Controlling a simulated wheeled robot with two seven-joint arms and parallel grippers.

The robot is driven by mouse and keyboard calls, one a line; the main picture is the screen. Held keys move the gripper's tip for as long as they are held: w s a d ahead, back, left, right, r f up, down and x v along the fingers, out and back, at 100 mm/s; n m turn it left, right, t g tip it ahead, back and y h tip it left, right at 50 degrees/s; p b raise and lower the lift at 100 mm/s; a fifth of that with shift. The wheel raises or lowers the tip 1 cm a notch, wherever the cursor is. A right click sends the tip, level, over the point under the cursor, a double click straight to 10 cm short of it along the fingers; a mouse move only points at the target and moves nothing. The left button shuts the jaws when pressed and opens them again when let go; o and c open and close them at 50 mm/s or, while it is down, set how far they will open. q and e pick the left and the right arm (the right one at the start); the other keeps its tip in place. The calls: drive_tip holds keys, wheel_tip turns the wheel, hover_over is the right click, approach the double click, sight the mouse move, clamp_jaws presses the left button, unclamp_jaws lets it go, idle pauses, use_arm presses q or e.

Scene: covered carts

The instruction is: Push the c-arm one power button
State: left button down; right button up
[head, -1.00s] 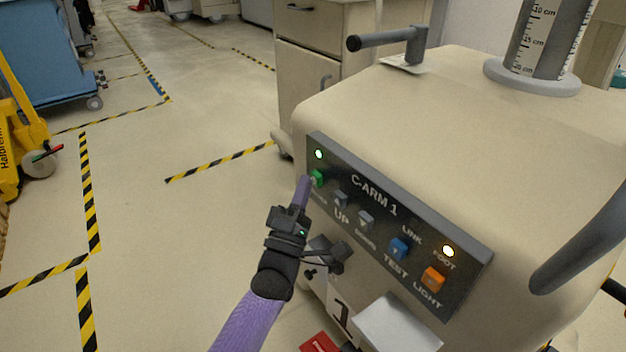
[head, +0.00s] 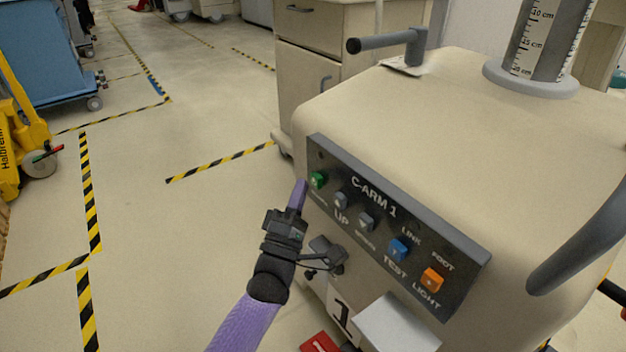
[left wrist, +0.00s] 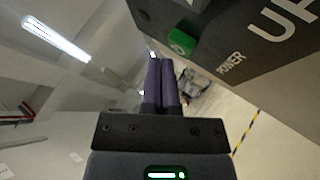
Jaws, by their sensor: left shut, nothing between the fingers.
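The C-ARM 1 panel (head: 385,222) is a dark plate on the front of a beige cart. Its green power button (head: 317,180) is at the panel's upper left end. The button also shows in the left wrist view (left wrist: 182,42), with the word POWER beside it. The small lamp (head: 320,155) above the button is dark, and so is the FOOT lamp. My left gripper (head: 299,185) has purple fingers, shut and empty. Its tips are just left of the button and look apart from it; they also show in the left wrist view (left wrist: 161,65). My right gripper is not in view.
Two grey buttons, a blue TEST button (head: 398,249) and an orange LIGHT button (head: 432,279) sit further right on the panel. A grey handle (head: 385,42) and a scaled column (head: 537,45) stand on the cart. The floor to the left is open.

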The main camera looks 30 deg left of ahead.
use_arm(q)
drive_tip(key=s, duration=0.1)
drive_tip(key=s+a+p, duration=0.1)
drive_tip(key=s, duration=0.1)
drive_tip(key=s+a+p, duration=0.1)
drive_tip(key=s, duration=0.1)
drive_tip(key=shift+s+a, duration=0.15)
drive_tip(key=shift+s, duration=0.1)
drive_tip(key=shift+f, duration=0.1)
